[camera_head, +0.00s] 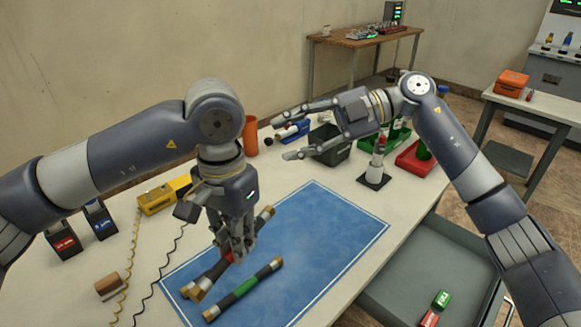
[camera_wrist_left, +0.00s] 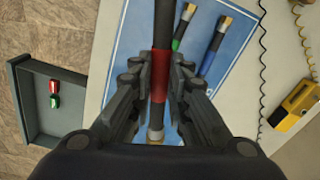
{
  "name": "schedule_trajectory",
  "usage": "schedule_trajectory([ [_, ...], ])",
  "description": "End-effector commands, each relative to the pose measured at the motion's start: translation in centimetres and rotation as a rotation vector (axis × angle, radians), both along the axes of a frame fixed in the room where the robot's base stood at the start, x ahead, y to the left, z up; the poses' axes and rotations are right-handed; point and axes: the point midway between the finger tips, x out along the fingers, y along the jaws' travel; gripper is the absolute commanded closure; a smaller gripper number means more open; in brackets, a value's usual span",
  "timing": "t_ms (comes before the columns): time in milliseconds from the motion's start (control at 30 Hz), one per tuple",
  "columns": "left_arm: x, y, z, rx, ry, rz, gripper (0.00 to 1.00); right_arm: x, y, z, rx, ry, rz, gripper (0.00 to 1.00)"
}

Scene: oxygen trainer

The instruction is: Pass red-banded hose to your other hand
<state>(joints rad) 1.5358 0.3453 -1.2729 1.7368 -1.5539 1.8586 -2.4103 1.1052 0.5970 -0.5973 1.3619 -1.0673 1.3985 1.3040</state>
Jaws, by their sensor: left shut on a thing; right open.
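My left gripper (camera_head: 234,248) points down over the blue mat (camera_head: 325,225) and is shut on the red-banded hose (camera_head: 229,257). In the left wrist view, the red band of this hose (camera_wrist_left: 160,78) lies between the fingers, with dark hose on both sides. Its height above the mat is hard to tell. My right gripper (camera_head: 285,138) is open and empty, further back over the table, fingers pointing left. The green-banded hose (camera_head: 243,288) lies on the mat in front of my left gripper. The blue-banded hose (camera_wrist_left: 207,63) shows in the left wrist view; the gripper partly hides it in the head view.
A yellow meter (camera_head: 160,197) with coiled leads and red and blue boxes stand at left. An orange cup (camera_head: 250,136), a dark bin (camera_head: 328,147) and a small stand (camera_head: 374,178) are at the back. An open drawer (camera_head: 392,296) juts out at right. The mat's right part is clear.

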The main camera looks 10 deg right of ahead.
Motion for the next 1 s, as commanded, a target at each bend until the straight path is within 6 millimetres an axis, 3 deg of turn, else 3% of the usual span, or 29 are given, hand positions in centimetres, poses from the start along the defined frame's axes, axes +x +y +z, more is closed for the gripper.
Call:
schedule_trajectory([
  [33, 0.0, 0.0, 0.0, -0.001, -0.001, 0.0, 1.0, -1.5, 1.2, 0.2, -0.101, -0.011, 0.051, 0.58],
  [133, 0.0, 0.0, 0.0, -0.001, -0.001, 0.0, 1.0, -3.8, 2.3, -0.6, -0.298, -0.007, 0.112, 0.58],
  [400, 0.0, 0.0, 0.0, -0.001, -0.001, 0.0, 1.0, -6.6, 1.9, -1.9, -0.663, -0.011, 0.138, 0.58],
  [667, 0.0, 0.0, 0.0, -0.001, -0.001, 0.0, 1.0, -7.1, 2.1, -3.3, -0.73, -0.008, 0.133, 0.58],
  [1000, 0.0, 0.0, 0.0, -0.001, -0.001, 0.0, 1.0, -7.7, 5.4, -8.6, -0.726, -0.008, 0.134, 0.58],
])
